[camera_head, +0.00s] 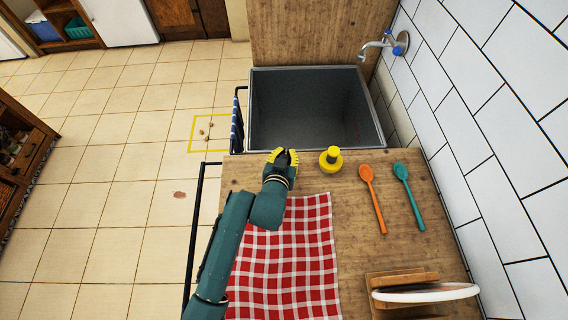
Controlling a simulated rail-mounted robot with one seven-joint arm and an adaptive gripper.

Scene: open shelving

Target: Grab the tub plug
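The tub plug (331,159) is yellow, with a round base and a knob on top. It stands upright on the wooden counter, near the edge by the sink. My gripper (281,156), black with yellow parts, is just left of the plug, with a visible gap between them. It is seen from above and small, so I cannot tell how far its fingers are apart. I see nothing held in it. My teal arm reaches up to it from the bottom of the view.
A grey sink (305,110) lies beyond the counter, with a tap (385,43) on the tiled wall. An orange spoon (373,198) and a teal spoon (408,195) lie right of the plug. A red checked cloth (290,265) and a dish rack with a plate (425,293) are nearer.

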